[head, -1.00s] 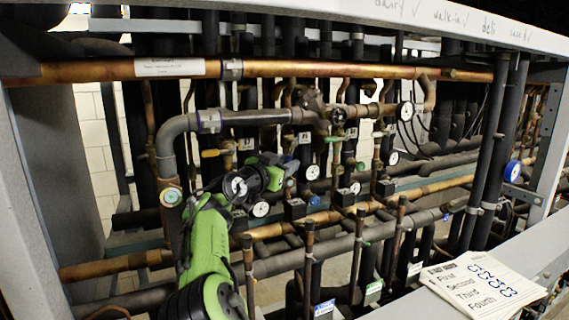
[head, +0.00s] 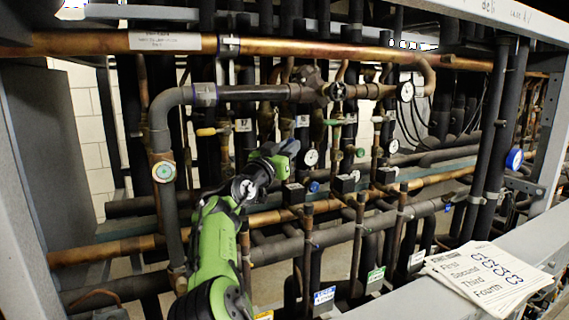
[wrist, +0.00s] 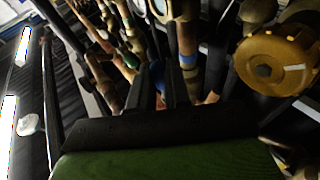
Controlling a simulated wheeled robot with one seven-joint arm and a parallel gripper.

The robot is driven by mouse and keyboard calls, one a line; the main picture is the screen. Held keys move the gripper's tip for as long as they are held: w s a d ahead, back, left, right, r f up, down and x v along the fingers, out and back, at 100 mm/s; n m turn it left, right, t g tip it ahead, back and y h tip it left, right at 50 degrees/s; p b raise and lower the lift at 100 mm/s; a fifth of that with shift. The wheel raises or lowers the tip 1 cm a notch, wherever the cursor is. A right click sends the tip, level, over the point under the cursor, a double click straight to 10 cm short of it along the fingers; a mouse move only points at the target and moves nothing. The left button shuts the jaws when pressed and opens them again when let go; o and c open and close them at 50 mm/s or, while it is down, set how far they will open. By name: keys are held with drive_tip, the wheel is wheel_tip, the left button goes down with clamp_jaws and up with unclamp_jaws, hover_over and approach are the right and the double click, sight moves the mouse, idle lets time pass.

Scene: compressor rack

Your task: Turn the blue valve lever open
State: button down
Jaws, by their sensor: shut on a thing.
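The blue valve lever (head: 290,146) is a small blue piece among the pipes, at the tip of my gripper (head: 281,153) in the head view. In the wrist view a bit of blue (wrist: 157,74) shows between the two dark fingers of my gripper (wrist: 159,80). The fingers are close together and shut on it. Most of the lever and its valve body are hidden behind the fingers, so its exact angle cannot be told.
A large yellow round cap (wrist: 272,62) sits close right of the fingers in the wrist view. A yellow-handled valve (head: 207,132), several gauges and dense pipes surround the hand. A copper pipe (head: 300,49) crosses above. Printed sheets (head: 490,275) lie on the front rail.

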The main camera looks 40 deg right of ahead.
drive_tip(key=shift+d+f+h+b, duration=0.2)
drive_tip(key=shift+f+h+b, duration=0.05)
drive_tip(key=shift+h+b, duration=0.15)
drive_tip(key=shift+r+n+t, duration=0.1)
drive_tip(key=shift+n+t, duration=0.2)
drive_tip(key=c, duration=1.1)
unclamp_jaws()
drive_tip(key=shift+s+r, duration=0.1)
